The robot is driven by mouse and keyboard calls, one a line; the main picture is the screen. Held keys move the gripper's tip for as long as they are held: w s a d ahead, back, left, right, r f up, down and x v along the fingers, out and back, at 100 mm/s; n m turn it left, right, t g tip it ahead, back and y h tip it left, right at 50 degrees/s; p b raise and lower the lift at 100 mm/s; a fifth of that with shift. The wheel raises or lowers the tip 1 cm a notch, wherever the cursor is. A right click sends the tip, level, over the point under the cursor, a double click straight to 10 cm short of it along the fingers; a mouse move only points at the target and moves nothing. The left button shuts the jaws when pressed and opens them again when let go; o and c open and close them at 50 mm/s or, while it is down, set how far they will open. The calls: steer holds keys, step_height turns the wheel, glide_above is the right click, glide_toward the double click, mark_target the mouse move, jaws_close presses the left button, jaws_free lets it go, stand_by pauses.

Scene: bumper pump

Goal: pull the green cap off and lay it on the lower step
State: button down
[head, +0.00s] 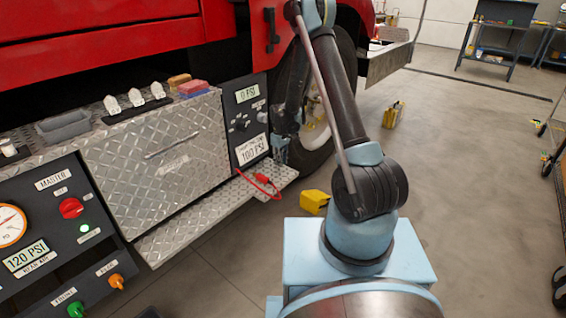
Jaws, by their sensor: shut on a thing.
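My arm rises from the lower middle of the head view and folds back down in front of the wheel. My gripper (280,147) is small and dim there, just right of the dark gauge panel and above the right end of the lower step. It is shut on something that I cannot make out. I cannot pick out a green cap near it. The lower step (188,228) is a diamond-plate ledge below the metal locker. A green knob (75,310) sits low on the left control panel.
A red cable (262,186) lies over the step's right end. The upper ledge holds a grey tray (63,126), a dark rack with white pieces and coloured blocks (193,87). A yellow wheel chock (314,201) is on the floor. The step's left and middle are bare.

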steer(key=shift+w+a+f, duration=0.15)
steer(key=shift+w+a, duration=0.15)
steer(key=shift+a, duration=0.1)
steer(key=shift+w+a+f, duration=0.1)
steer(key=shift+f, duration=1.65)
steer(key=c, duration=1.4)
jaws_free()
